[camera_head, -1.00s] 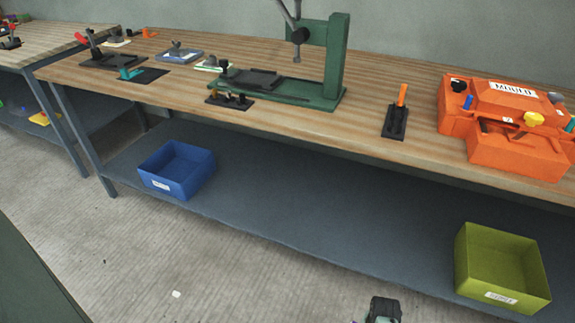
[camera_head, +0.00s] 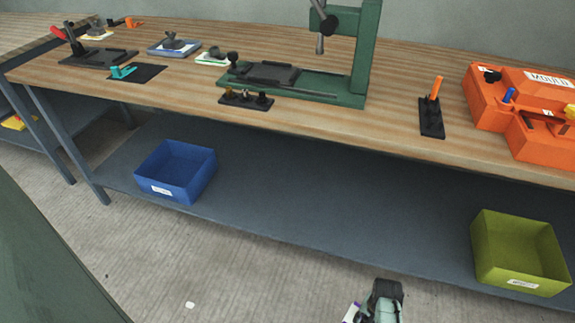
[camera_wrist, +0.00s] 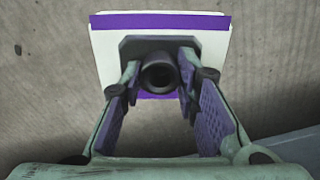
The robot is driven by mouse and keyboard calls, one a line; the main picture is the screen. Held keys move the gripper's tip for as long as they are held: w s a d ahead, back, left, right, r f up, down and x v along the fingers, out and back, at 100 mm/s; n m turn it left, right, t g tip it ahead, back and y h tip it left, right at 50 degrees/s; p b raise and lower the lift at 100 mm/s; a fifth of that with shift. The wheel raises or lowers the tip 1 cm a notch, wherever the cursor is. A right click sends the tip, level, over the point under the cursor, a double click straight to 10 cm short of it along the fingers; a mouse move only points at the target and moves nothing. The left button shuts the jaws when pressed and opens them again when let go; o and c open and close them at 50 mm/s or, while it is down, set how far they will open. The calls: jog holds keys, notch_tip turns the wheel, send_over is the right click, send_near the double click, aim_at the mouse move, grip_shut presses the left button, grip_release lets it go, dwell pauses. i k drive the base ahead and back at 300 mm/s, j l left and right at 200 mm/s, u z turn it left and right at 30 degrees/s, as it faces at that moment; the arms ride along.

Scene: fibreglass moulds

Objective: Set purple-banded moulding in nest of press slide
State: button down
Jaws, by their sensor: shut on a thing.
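The purple-banded moulding (camera_wrist: 215,60) fills the top of the wrist view, a cream plate with purple bands and a dark block with a round post. My gripper (camera_wrist: 160,78) is shut on that post. In the head view my gripper is low at the bottom edge, over the floor in front of the bench, with a sliver of the moulding (camera_head: 352,312) beside it. The green press (camera_head: 367,55) stands on the bench. Its slide (camera_head: 268,74) is a dark plate left of the column, apart from the moulding. The nest's detail is too small to tell.
Left of the press are a green-edged piece (camera_head: 212,57), a blue-grey plate with a part (camera_head: 172,46) and a red-handled clamp (camera_head: 80,50). A small dark rack (camera_head: 246,98) sits at the press's front. An orange case (camera_head: 540,120) is at right. Bins stand on the lower shelf.

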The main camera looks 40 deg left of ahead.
aim_at(271, 73)
jog(key=j+z, duration=0.1)
jog(key=j, duration=0.35)
jog(key=k+j+z, duration=0.1)
jog(key=j, duration=0.35)
jog(key=j+z, duration=0.1)
jog(key=j, duration=0.35)
jog(key=k+j+z, duration=0.1)
jog(key=j, duration=0.35)
jog(key=k+j+z, duration=0.1)
jog(key=j, duration=0.35)
jog(key=k+j+z, duration=0.15)
jog(key=j, duration=0.3)
jog(key=k+j+z, duration=0.1)
jog(key=j, duration=0.3)
